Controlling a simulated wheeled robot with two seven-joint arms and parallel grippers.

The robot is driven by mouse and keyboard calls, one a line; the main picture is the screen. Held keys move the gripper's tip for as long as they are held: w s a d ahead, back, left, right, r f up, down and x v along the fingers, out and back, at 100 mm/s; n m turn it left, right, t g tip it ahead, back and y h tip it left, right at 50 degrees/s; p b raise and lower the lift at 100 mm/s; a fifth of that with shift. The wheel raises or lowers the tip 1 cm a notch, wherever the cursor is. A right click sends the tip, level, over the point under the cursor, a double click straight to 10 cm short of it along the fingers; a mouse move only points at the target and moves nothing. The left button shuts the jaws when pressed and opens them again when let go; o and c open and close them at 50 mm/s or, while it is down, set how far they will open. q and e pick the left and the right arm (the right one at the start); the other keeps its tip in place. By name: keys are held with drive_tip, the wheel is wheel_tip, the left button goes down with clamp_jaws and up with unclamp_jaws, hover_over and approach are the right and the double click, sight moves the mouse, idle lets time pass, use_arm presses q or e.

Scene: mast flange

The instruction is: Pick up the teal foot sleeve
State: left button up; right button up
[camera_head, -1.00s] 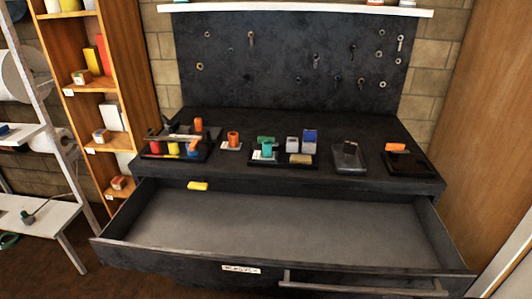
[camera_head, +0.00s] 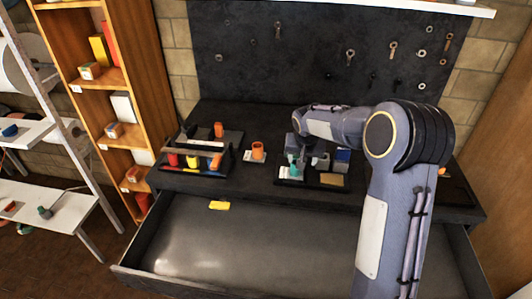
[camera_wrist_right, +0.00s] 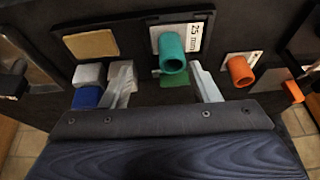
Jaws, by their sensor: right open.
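The teal foot sleeve (camera_wrist_right: 173,52) stands on a white card marked "25 mm" (camera_wrist_right: 193,38) in the right wrist view. Nothing is held. My left gripper is in neither view.
Grey (camera_wrist_right: 89,74) and blue (camera_wrist_right: 86,97) blocks stand close beside one finger. A green piece (camera_wrist_right: 176,82) lies between the fingers in the picture. An orange sleeve (camera_head: 257,148) stands to the left.

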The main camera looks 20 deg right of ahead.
sight(295, 176)
drive_tip(key=w+f, duration=0.3)
drive_tip(key=shift+w+b, duration=0.2)
drive_tip(key=shift+b, duration=0.2)
drive_tip(key=b+x, duration=0.1)
drive_tip(key=x, duration=0.4)
drive_tip(key=shift+w+f, duration=0.1)
drive_tip(key=shift+f, duration=0.1)
drive_tip(key=shift+r, duration=0.1)
drive_tip(key=shift+c, duration=0.7)
clamp_jaws()
